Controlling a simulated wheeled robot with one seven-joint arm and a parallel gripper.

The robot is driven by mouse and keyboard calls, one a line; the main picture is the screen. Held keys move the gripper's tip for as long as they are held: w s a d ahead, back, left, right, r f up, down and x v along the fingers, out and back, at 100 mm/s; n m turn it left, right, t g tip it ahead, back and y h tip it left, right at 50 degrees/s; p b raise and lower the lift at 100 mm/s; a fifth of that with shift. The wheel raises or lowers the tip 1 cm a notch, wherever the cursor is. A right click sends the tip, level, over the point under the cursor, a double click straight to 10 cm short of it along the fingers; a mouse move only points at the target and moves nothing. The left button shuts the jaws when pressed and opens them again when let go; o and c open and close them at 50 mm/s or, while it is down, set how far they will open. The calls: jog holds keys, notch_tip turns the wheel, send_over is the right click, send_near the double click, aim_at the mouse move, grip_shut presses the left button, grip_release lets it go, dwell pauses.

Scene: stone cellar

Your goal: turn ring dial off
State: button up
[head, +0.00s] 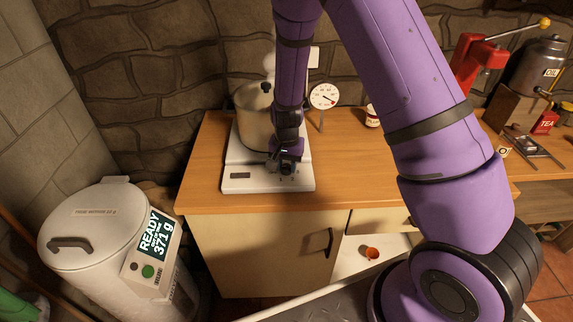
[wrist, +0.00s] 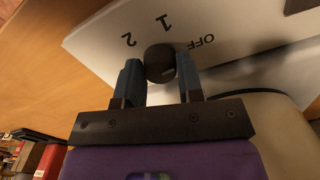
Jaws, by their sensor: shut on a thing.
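The white hot plate (head: 238,182) stands on the wooden counter, with a lidded pot (head: 252,118) on it. My gripper (head: 285,165) is at the front of the plate in the head view, where it mostly hides the dial. In the wrist view the dark round dial (wrist: 160,62) sits between the two fingers of my gripper (wrist: 159,70), which is shut on it. The printed marks 2, 1 and OFF (wrist: 202,41) lie around the dial. I cannot tell clearly which mark the dial points at.
A round gauge (head: 324,97) stands behind the plate on the right, and a small jar (head: 372,116) is farther right. The counter (head: 345,165) right of the plate is clear. A large white bin (head: 92,228) with a lit display (head: 153,233) stands at the left.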

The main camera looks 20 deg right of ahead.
aim_at(287, 166)
jog(key=shift+m, duration=0.9)
jog(key=o, duration=0.9)
notch_tip(287, 166, up, 11)
jog(key=shift+f, duration=0.1)
